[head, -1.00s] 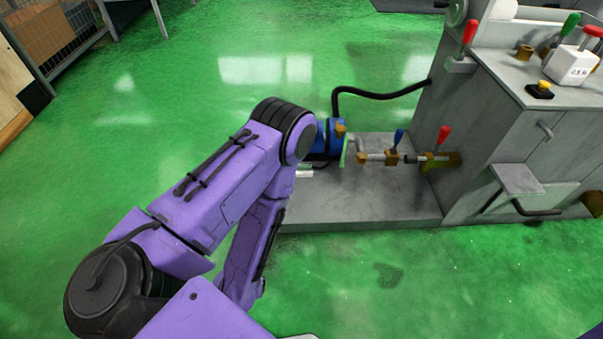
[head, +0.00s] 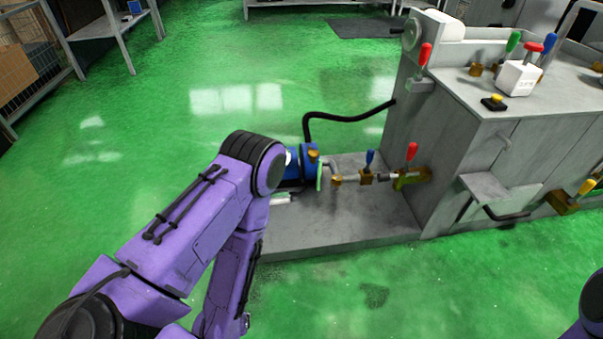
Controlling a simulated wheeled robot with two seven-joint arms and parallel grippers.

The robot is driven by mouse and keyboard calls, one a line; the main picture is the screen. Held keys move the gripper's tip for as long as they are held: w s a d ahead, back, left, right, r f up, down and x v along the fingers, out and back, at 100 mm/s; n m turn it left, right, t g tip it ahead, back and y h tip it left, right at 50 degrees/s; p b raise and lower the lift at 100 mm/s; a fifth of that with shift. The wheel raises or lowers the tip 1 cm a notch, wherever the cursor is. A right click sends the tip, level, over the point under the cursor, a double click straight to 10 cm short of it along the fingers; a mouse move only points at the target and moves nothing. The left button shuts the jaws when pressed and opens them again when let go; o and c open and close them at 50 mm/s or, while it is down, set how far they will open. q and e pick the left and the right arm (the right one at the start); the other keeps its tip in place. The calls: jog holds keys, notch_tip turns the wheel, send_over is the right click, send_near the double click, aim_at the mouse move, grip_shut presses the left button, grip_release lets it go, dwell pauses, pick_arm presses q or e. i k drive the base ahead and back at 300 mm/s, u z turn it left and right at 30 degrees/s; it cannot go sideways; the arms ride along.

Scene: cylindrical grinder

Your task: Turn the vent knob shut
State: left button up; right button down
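The grinder (head: 470,150) is a grey machine at the right of the head view, with a low grey plinth (head: 350,222) beside it. On the plinth a blue pump (head: 294,176) is partly hidden behind my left arm's elbow. A small brass cap or knob (head: 313,154) tops it. I cannot tell whether this is the vent knob. A pipe runs from it to the machine, with a blue-lever valve (head: 367,176) and a red-lever valve (head: 410,178). My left arm folds down in front, its gripper out of view. Only a piece of my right arm shows at the lower right corner.
A black hose (head: 345,121) arches from the pump to the machine. A shelf ledge (head: 490,190) sticks out in front. Green floor (head: 400,285) is clear in front of the plinth.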

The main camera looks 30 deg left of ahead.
aim_at(313, 153)
jog(key=u, duration=0.1)
jog(key=i, duration=1.35)
jog(key=u, duration=0.1)
